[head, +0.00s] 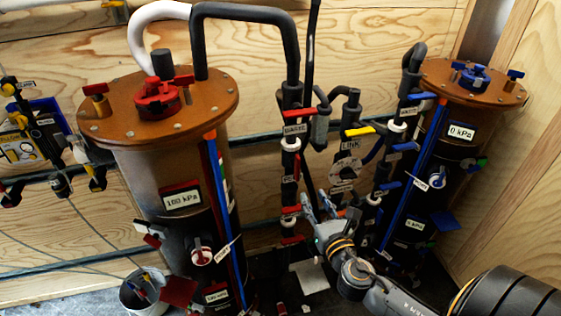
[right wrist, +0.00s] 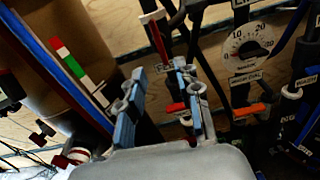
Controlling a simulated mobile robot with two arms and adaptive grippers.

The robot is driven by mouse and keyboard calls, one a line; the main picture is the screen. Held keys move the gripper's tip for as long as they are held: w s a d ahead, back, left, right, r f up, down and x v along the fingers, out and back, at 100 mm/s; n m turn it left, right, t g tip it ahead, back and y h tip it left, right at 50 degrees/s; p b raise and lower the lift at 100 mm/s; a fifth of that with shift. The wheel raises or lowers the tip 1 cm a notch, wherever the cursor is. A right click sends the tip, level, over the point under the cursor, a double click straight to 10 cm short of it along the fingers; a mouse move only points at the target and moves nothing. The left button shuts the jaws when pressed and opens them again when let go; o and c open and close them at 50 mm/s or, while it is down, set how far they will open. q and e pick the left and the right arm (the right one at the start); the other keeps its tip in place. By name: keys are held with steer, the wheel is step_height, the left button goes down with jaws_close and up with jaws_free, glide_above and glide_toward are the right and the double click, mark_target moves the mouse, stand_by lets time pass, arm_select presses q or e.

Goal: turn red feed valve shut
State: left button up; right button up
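I cannot read which label says feed. My right gripper (head: 318,208) is just right of the middle and lower handles. In the right wrist view the right gripper (right wrist: 160,72) has its blue fingers apart, with no object held between them. A red handle (right wrist: 158,40) shows beyond the fingertips, and an orange-red handle (right wrist: 177,108) is partly hidden by the right finger. My left gripper is out of view.
The left tank (head: 160,160) has a red valve on its lid and a 100 kPa display. The right tank (head: 462,120) reads 0 kPa. A round dial (head: 346,178) and blue-handled valves crowd the right side. A bucket (head: 145,290) stands at lower left.

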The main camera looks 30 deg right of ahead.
steer(key=r, duration=0.2)
steer(key=p, duration=0.1)
glide_toward(299, 165)
steer(key=w, duration=0.2)
steer(key=p+x, duration=0.1)
steer(key=x, duration=0.8)
steer(key=shift+d, duration=0.2)
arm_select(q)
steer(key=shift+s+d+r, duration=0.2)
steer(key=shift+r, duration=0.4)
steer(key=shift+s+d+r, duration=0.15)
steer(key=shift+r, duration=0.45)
arm_select(e)
jaws_close()
